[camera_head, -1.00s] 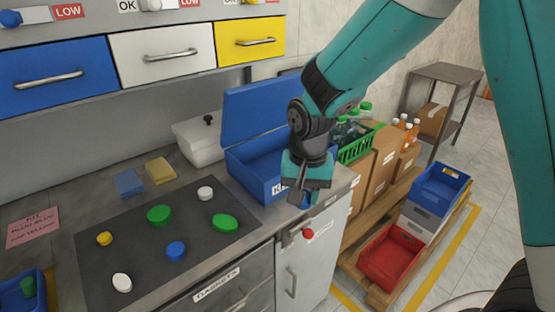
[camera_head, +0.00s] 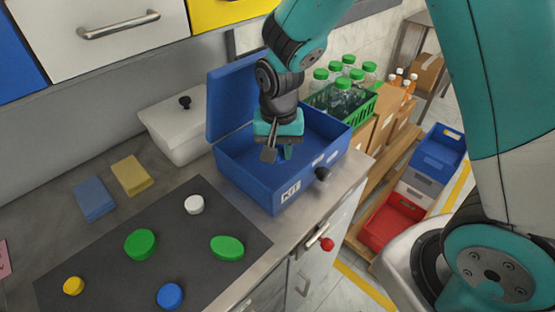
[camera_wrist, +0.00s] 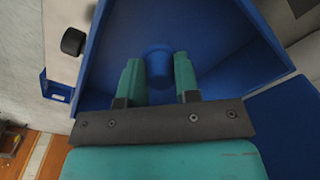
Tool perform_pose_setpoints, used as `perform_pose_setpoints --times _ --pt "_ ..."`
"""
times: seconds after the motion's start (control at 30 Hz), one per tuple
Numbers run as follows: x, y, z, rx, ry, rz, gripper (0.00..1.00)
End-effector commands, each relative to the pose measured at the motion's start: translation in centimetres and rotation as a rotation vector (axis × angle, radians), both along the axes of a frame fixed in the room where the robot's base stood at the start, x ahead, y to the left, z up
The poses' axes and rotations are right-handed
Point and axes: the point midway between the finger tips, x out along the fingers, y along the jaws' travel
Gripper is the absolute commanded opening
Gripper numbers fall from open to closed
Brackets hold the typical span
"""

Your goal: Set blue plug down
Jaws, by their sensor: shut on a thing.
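The blue plug (camera_wrist: 158,62) is between the two teal fingers of my gripper (camera_wrist: 158,78) in the wrist view, and my gripper is shut on it. My gripper (camera_head: 281,154) hangs over the open blue KIT box (camera_head: 240,172), with its fingertips at or just inside the opening. The box floor and walls (camera_wrist: 225,50) surround the plug in the wrist view. I cannot tell whether the plug touches the floor. In the head view I cannot make out the plug against the blue box.
A dark mat (camera_head: 105,270) holds green, white, yellow and blue caps. A white lidded box (camera_head: 175,130) stands behind left of the KIT box, whose raised lid (camera_head: 235,98) is at its back. Yellow (camera_head: 132,174) and blue (camera_head: 94,198) sponges lie left. A green bottle crate (camera_head: 345,115) is beyond.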

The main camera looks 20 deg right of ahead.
Motion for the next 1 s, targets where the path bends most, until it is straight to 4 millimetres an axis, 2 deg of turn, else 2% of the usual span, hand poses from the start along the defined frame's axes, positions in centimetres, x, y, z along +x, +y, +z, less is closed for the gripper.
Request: perform_pose_setpoints --times 0.03,0.43,0.83,0.87,0.97,1.0 --pt "-0.1 -0.1 -0.9 -0.001 0.005 -0.002 0.08" --pt "0.0 -0.1 -5.9 -0.001 0.001 -0.001 0.08" --pt "0.0 0.1 -6.7 0.000 -0.001 0.001 0.08" --pt "0.0 0.1 -6.7 0.001 -0.001 0.001 0.32" --pt "0.0 0.1 -6.6 0.001 -0.001 0.001 0.55" --pt "0.0 0.1 -6.6 0.001 -0.001 0.000 0.56"
